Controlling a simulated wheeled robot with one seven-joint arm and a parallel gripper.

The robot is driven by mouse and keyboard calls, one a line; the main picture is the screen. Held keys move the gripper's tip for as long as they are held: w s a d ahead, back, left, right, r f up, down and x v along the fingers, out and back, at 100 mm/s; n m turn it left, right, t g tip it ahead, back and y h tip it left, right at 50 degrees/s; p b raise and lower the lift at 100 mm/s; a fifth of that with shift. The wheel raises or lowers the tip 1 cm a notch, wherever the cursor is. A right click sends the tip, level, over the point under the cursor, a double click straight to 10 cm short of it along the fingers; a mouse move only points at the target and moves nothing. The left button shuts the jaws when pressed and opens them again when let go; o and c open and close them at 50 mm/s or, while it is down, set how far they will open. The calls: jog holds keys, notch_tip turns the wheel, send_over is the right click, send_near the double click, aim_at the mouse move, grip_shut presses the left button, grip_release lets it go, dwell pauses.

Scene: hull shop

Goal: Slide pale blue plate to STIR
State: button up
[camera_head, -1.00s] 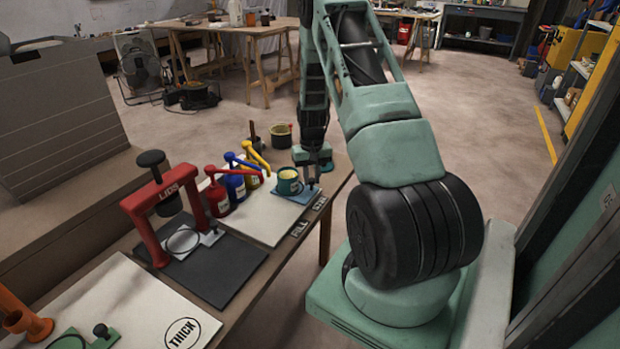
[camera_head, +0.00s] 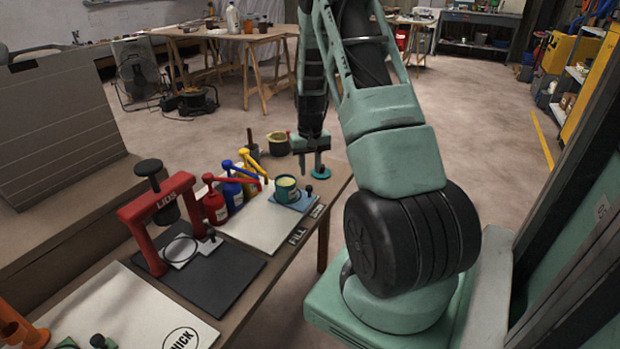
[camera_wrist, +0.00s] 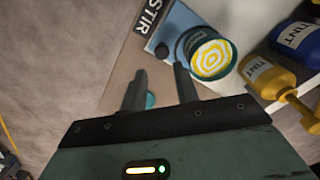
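The pale blue plate (camera_head: 283,199) lies on the table beside the STIR label (camera_head: 317,211), with a dark knob (camera_head: 309,189) at its right end. A green tin (camera_head: 286,190) with pale yellow contents stands upright on it. In the wrist view, the plate (camera_wrist: 178,22), its knob (camera_wrist: 162,51), the tin (camera_wrist: 208,54) and the STIR label (camera_wrist: 152,14) show beyond my fingertips. My gripper (camera_head: 312,172) is on the far side of the plate, apart from the knob. In the wrist view, my gripper (camera_wrist: 160,72) has its fingers spread with nothing held between them.
A teal disc (camera_head: 321,172) lies close to my gripper at the table's far end. Red, blue and yellow pump bottles (camera_head: 228,190) stand left of the tin. The FILL label (camera_head: 298,236) is nearer along the edge. A red LIDS press (camera_head: 160,215) stands nearer left.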

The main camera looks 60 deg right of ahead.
notch_tip(320, 180, up, 11)
jog(key=shift+r+p, duration=0.15)
jog(key=shift+p, duration=0.2)
dwell(0.4)
jog(key=w+a+r+n+p, duration=0.1)
jog(key=a+r+n+p, duration=0.15)
jog(key=a, duration=0.85)
jog(key=w+a+r+n+y+p, duration=0.15)
jog(key=a+r, duration=0.25)
jog(key=a, duration=0.8)
jog(key=w+a+r+n+p, duration=0.1)
jog(key=a+r+n+p, duration=0.2)
jog(key=a, duration=0.8)
jog(key=s+a+r+n+p, duration=0.1)
jog(key=s+a+r+n, duration=0.15)
jog(key=s+a, duration=0.35)
jog(key=s+a+r+n+p, duration=0.1)
jog(key=s+a+r+n, duration=0.2)
jog(key=a, duration=0.5)
jog(key=s+a+r+n+p, duration=0.1)
jog(key=s+a+n, duration=0.2)
jog(key=s, duration=1)
jog(key=shift+s+a+h+p, duration=0.15)
jog(key=shift+a+h+p, duration=0.25)
jog(key=shift+a, duration=0.6)
